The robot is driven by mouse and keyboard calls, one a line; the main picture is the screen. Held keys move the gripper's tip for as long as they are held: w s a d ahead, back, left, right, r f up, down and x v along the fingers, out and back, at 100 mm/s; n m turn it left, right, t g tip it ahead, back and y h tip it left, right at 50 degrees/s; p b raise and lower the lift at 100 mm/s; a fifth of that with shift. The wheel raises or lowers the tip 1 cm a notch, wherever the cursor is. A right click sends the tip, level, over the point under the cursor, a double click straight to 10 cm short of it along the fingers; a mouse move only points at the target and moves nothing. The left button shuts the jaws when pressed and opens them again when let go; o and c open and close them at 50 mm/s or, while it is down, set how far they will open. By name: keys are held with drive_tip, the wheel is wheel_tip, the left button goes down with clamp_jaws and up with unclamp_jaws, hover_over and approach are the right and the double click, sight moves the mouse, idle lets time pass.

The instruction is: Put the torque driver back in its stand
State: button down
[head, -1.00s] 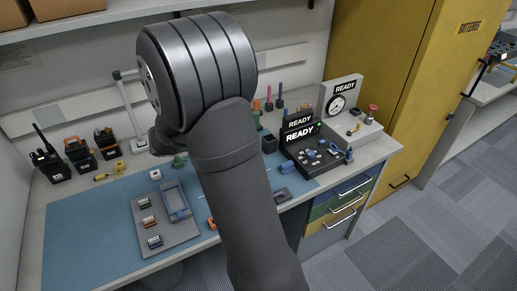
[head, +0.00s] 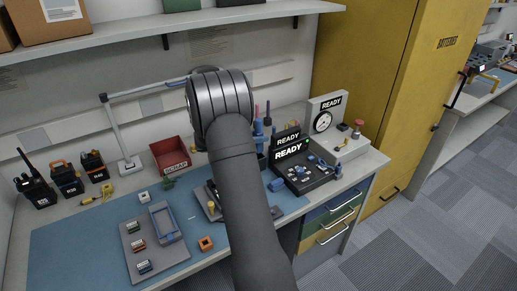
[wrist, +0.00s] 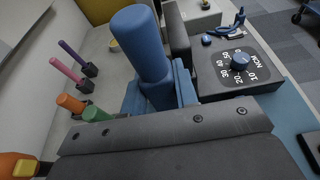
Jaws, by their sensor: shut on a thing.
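The torque driver (wrist: 140,45), with a thick blue handle, stands up close in front of my gripper (wrist: 160,95) in the wrist view. My gripper is shut on it; blue blocky parts surround its lower handle. The driver's shaft and tip are hidden. In the head view my arm hides the gripper; a blue upright piece (head: 258,127) shows just right of the arm, perhaps the driver. I cannot tell which piece is its stand; a small dark holder with orange (wrist: 70,103) and green (wrist: 96,114) handles is left of the gripper.
A black console (head: 305,170) reading READY stands to the right; its dial (wrist: 240,60) is close beside the driver. Purple (wrist: 75,57) and pink (wrist: 68,72) sticks stand in small bases. A red bin (head: 171,154) and a grey tray (head: 155,250) are left of my arm.

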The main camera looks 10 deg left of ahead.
drive_tip(key=shift+f, duration=2)
drive_tip(key=shift+f, duration=0.1)
drive_tip(key=c, duration=1.1)
unclamp_jaws()
drive_tip(key=v, duration=1.2)
